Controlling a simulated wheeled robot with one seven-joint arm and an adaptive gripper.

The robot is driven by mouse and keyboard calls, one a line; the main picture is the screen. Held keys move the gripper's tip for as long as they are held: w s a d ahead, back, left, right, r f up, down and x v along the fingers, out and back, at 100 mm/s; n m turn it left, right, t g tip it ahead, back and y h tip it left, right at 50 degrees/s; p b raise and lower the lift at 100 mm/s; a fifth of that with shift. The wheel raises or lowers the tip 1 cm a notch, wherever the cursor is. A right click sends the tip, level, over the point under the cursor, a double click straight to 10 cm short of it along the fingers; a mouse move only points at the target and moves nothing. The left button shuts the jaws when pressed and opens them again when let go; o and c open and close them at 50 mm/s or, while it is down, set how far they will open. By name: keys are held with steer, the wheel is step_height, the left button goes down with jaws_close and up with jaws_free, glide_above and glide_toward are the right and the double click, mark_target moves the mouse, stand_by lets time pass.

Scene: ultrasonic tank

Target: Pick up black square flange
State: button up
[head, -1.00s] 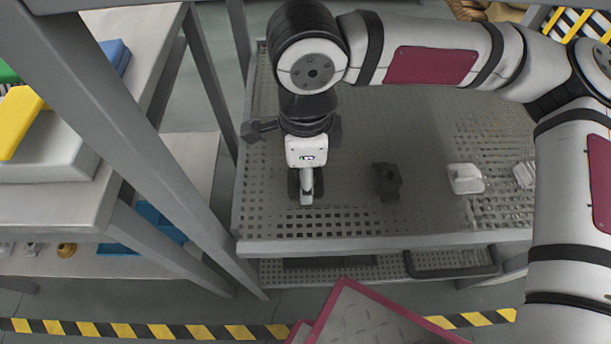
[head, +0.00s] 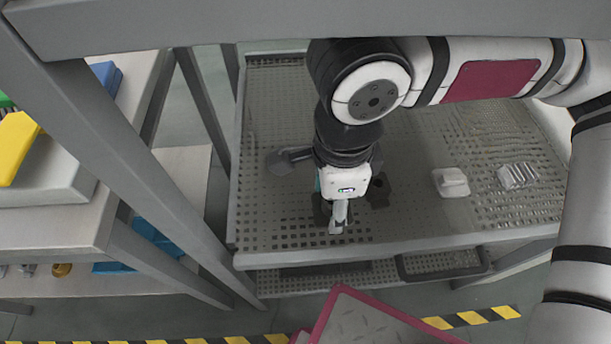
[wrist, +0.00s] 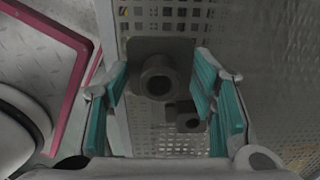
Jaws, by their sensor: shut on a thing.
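The black square flange (wrist: 158,78), a dark square plate with a round hollow hub, lies between the teal-padded fingers of my gripper (wrist: 160,95) in the wrist view. My gripper is shut on it. In the head view my gripper (head: 338,228) points down over the front of the perforated tray table. The flange (head: 320,210) shows there as a dark patch beside the fingers, mostly hidden by them. I cannot tell how high it is above the surface.
A second dark part (head: 379,191) stands just right of my gripper, close to it; it also shows in the wrist view (wrist: 187,121). A white block (head: 450,182) and a clear ribbed piece (head: 517,176) lie further right on the tray (head: 275,100). A grey frame post stands left.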

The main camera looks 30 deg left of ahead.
steer(key=d, duration=0.2)
steer(key=s+d+b, duration=0.1)
steer(key=d, duration=0.2)
steer(key=d+b, duration=0.1)
steer(key=d, duration=0.2)
steer(key=shift+s+f, duration=0.25)
steer(key=shift+s, duration=0.1)
steer(key=d+b, duration=0.1)
steer(key=b, duration=0.1)
steer(key=shift+s+d+r+b, duration=0.1)
steer(key=shift+b, duration=0.3)
steer(key=shift+s+d+r+b, duration=0.1)
steer(key=shift+s+d+b, duration=0.2)
steer(key=shift+d+b, duration=0.45)
